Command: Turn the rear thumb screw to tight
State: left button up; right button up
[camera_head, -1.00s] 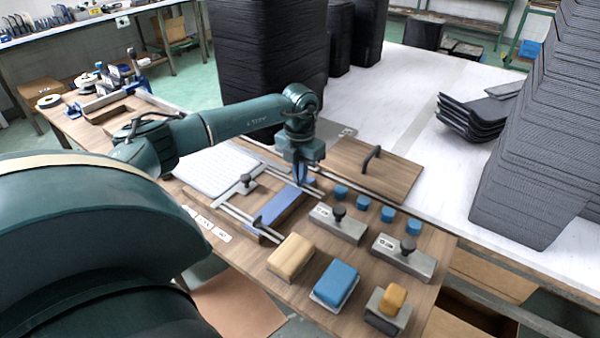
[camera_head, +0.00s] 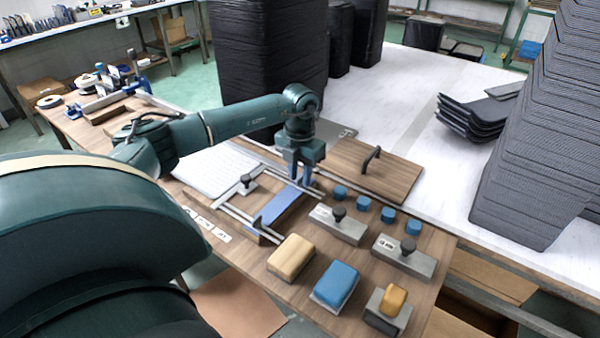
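My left gripper (camera_head: 301,182) points down over the far end of the blue bar (camera_head: 284,208), by the metal rails. Its two fingers show apart with a gap between them, and I see nothing held. No thumb screw can be made out at the fingertips; the gripper may hide one. A black knob (camera_head: 247,180) stands on a metal bracket left of the gripper. I cannot tell whether it is the rear thumb screw, or whether it is tight. My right gripper is not in view.
Black-knobbed metal blocks (camera_head: 345,229) (camera_head: 420,263) and several small blue pieces (camera_head: 388,214) stand to the right. A wooden board with a black handle (camera_head: 371,158) lies behind. Tan (camera_head: 291,256) and blue (camera_head: 336,284) blocks sit near the front edge.

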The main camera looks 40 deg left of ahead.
pick_arm(q)
notch_tip(320, 180, up, 13)
dwell(0.4)
dwell(0.5)
